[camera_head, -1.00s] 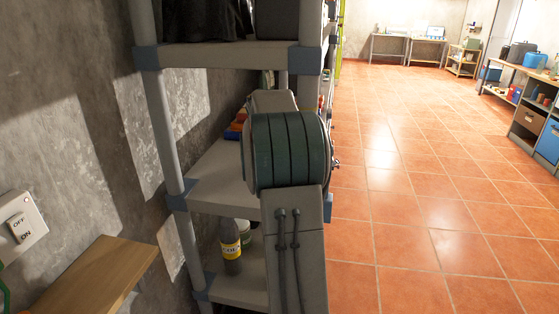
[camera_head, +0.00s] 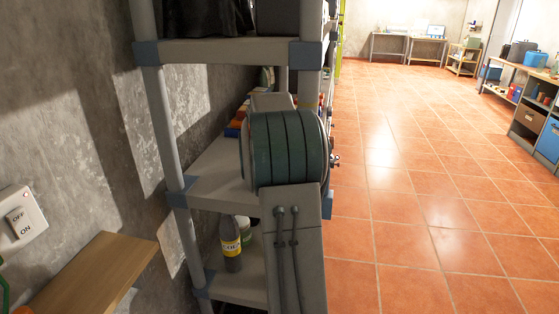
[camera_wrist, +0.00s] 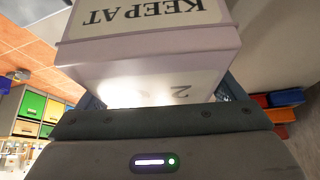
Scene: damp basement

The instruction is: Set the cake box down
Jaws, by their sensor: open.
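The cake box (camera_wrist: 145,55) is pale, with a dark "KEEP AT" label upside down, and fills the upper middle of the wrist view. My gripper (camera_wrist: 158,94) is open, with the box right in front of its palm. Dark patterned finger parts show at both sides of the box. The wrist view does not show clearly whether they touch it. The box's underside and what it rests on are hidden. In the head view my arm hides the gripper and the box.
A grey shelf rack (camera_head: 215,187) stands around my arm, with a bottle (camera_head: 231,245) on a lower shelf. Red and blue items (camera_wrist: 285,98) lie right of the gripper in the wrist view. A wooden board (camera_head: 95,275) and switch (camera_head: 18,218) are at left. Tiled floor (camera_head: 420,190) is open at right.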

